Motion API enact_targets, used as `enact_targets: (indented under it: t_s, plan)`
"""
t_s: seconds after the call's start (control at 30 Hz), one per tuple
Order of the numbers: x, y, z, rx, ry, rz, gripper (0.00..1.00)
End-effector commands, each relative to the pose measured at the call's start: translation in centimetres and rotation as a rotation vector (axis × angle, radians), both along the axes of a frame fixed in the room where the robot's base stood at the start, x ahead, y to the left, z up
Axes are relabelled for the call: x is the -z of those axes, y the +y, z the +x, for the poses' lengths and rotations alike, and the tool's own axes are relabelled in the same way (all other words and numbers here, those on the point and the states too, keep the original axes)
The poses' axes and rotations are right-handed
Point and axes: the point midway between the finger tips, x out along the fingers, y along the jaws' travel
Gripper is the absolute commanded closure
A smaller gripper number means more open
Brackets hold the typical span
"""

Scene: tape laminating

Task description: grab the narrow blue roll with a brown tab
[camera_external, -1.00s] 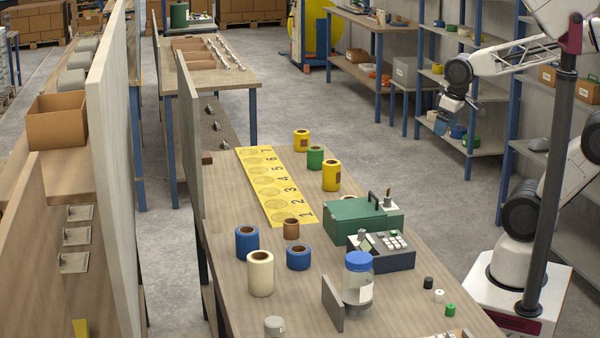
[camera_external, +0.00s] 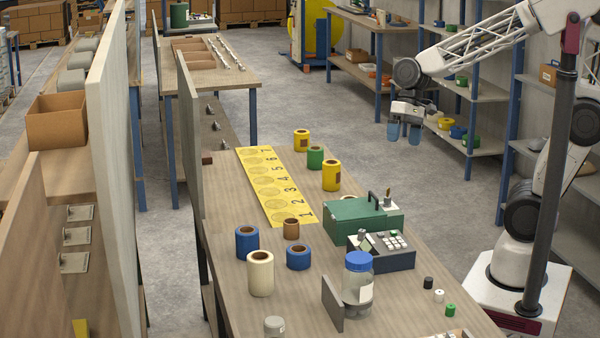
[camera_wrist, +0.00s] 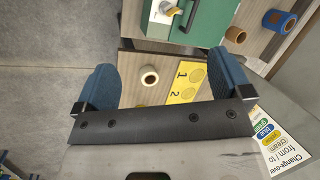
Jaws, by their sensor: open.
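Two blue rolls stand on the bench in the external view. The taller one (camera_external: 247,243) is behind the cream roll, and the shorter, narrow one (camera_external: 298,259) is to the right of the cream roll. No brown tab can be made out on either; both show a brown core. A blue roll (camera_wrist: 270,20) also shows at the upper right of the wrist view; I cannot tell which one. My gripper (camera_external: 404,134) is open and empty, raised in the air right of the bench, far from both blue rolls. Its two blue fingers are spread in the wrist view (camera_wrist: 165,72).
A cream roll (camera_external: 260,275) and a small brown roll (camera_external: 291,229) stand by the blue ones. A green box (camera_external: 350,225), a keypad device (camera_external: 385,257), a blue-lidded jar (camera_external: 357,285) and an upright board (camera_external: 332,304) stand nearby. A yellow numbered strip (camera_external: 275,187) lies behind.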

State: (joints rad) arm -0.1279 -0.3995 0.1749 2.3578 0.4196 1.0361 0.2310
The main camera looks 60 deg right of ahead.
Motion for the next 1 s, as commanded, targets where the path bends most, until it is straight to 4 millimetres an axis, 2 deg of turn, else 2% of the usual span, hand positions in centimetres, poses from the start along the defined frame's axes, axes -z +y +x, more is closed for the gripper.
enact_targets:
  t_s: [0.2,0.63,1.0]
  plan:
    - [1.4,5.1,3.3,0.093,0.149,0.118,0.03]
    - [4.7,15.6,8.9,0.290,0.467,0.313,0.03]
    - [9.0,25.0,13.1,0.464,0.760,0.433,0.03]
